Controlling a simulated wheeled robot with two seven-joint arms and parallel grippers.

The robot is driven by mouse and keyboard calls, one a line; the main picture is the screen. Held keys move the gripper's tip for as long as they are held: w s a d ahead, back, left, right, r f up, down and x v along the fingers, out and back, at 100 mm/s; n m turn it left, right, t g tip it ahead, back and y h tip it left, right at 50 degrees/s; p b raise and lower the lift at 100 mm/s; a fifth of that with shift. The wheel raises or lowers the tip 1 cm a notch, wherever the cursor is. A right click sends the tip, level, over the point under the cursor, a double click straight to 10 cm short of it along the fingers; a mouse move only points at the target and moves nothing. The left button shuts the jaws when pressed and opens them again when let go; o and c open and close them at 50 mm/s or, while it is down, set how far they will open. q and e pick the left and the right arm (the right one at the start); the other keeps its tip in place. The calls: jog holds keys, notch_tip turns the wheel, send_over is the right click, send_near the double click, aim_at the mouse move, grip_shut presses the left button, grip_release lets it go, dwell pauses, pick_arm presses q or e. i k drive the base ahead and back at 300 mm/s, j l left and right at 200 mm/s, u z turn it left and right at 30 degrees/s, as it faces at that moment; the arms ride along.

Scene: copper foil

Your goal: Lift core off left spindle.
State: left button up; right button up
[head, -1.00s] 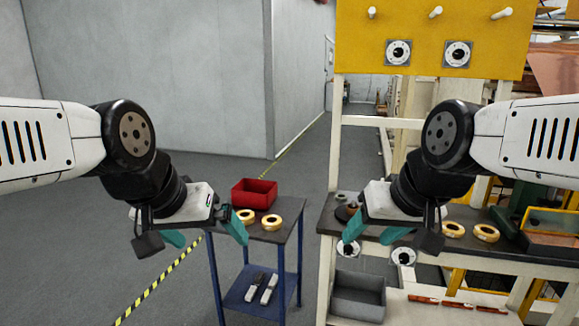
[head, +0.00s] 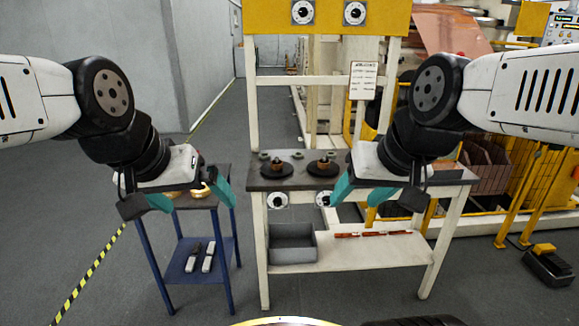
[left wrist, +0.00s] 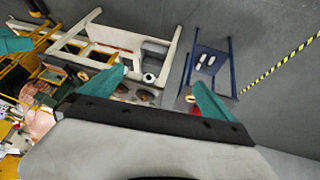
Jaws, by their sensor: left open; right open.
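The left spindle (head: 277,168) stands on a round dark base on the bench top, with a small brownish core on it. The right spindle (head: 322,168) beside it looks alike. The two also show small in the left wrist view, the left one (left wrist: 147,96) nearer the blue stand. My left gripper (head: 190,200) is open and empty, in front of the blue stand and left of the spindles. Its teal fingers (left wrist: 155,92) are spread in the left wrist view. My right gripper (head: 377,198) is open and empty, in front of the bench's right part.
The bench (head: 262,184) holds a grey bin (head: 292,244) and red-brown pieces (head: 372,234) on its lower shelf. A blue stand (head: 180,270) at left carries yellow rings (head: 198,190), partly hidden by my gripper. A yellow board (head: 330,18) rises behind the bench. Grey floor lies between.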

aim_at(276, 168)
jog(key=i+z, duration=0.2)
jog(key=i, duration=0.25)
jog(key=i+j+z, duration=0.15)
jog(key=i, duration=0.3)
jog(key=i+j+z, duration=0.2)
jog(key=i, duration=0.25)
